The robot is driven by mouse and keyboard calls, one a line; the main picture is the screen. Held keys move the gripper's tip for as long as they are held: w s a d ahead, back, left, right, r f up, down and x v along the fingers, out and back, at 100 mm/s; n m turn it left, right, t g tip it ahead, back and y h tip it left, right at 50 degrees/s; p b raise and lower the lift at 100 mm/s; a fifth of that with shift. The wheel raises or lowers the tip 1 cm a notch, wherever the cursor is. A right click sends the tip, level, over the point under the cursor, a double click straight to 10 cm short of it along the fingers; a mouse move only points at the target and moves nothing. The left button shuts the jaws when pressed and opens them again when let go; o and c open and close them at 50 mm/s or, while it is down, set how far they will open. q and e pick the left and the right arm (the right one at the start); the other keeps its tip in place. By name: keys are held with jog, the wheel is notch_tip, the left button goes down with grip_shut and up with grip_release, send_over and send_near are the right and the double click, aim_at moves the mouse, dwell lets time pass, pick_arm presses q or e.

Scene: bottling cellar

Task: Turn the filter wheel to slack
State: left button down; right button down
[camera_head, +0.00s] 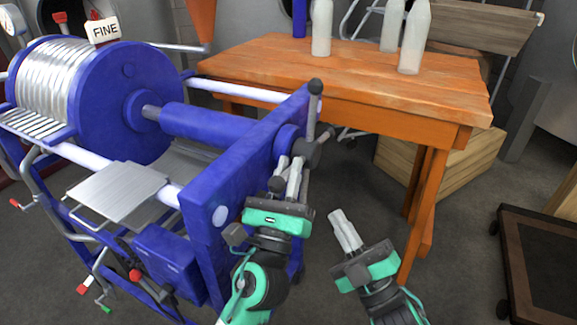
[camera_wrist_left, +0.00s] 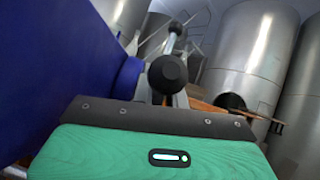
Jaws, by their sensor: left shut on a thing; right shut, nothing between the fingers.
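The filter wheel (camera_head: 307,154) is a dark hub with grey spokes and dark ball knobs at the right end of the blue filter press (camera_head: 255,150). One spoke points up to a dark knob (camera_head: 315,87). My left gripper (camera_head: 291,166) is shut on a part of the wheel, low on its near side; the fingers hide the exact grip. In the left wrist view, a dark ball knob (camera_wrist_left: 167,75) is just beyond the gripper's green body, with another knob (camera_wrist_left: 176,27) behind it. My right gripper (camera_head: 338,214) is shut and empty, to the right of the wheel, apart from it.
An orange wooden table (camera_head: 345,75) with several pale bottles (camera_head: 414,38) stands behind the wheel. A "FINE" sign (camera_head: 104,31) is on the press. A dark cart (camera_head: 540,260) stands at right. Open floor lies around my right gripper.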

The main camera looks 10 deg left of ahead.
jog(key=s+a+r+m+g+h, duration=0.1)
jog(key=s+a+r+m+g, duration=0.15)
jog(key=r+m+g, duration=0.55)
jog(key=s+a+r+m+g+h, duration=0.15)
jog(key=a+r+m+g, duration=0.25)
jog(key=m+g, duration=0.6)
jog(key=s+a+r+m+g, duration=0.3)
jog(key=r+m+g, duration=0.4)
jog(key=m, duration=0.4)
jog(key=w+d+r+n+t+h, duration=0.5)
jog(key=d+t+h, duration=0.1)
jog(key=t+h, duration=0.15)
jog(key=h, duration=0.1)
send_near(280, 181)
jog(key=x, duration=0.7)
